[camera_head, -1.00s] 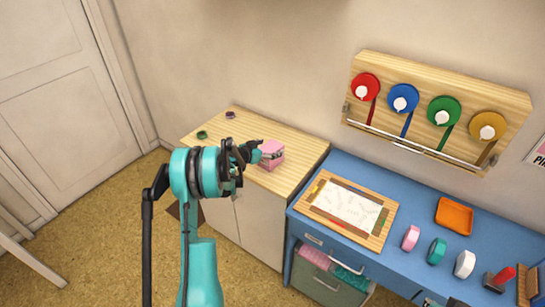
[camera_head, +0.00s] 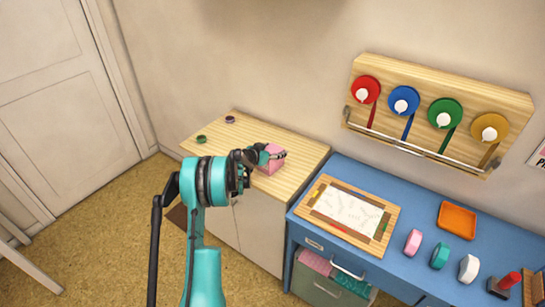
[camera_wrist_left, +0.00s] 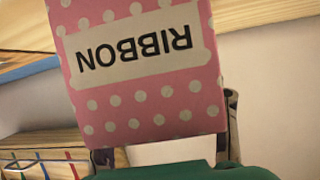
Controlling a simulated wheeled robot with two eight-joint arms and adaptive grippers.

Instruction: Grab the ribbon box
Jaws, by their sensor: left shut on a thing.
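The ribbon box (camera_head: 272,166) is a small pink box on the right part of the wooden cabinet top in the head view. In the left wrist view the box (camera_wrist_left: 150,105) fills the upper middle, pink with white dots and a pale label reading RIBBON upside down. My left gripper (camera_head: 274,155) is at the box and shut on it; the wrist and fingers cover part of the box. I cannot tell whether the box touches the cabinet top. My right gripper is not in view.
Two small round items, one green (camera_head: 201,139) and one purple (camera_head: 230,119), sit at the cabinet's back left. A blue desk (camera_head: 405,262) to the right holds a framed board (camera_head: 350,210), an orange tray (camera_head: 456,220) and several rolls. A ribbon rack (camera_head: 440,75) hangs above.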

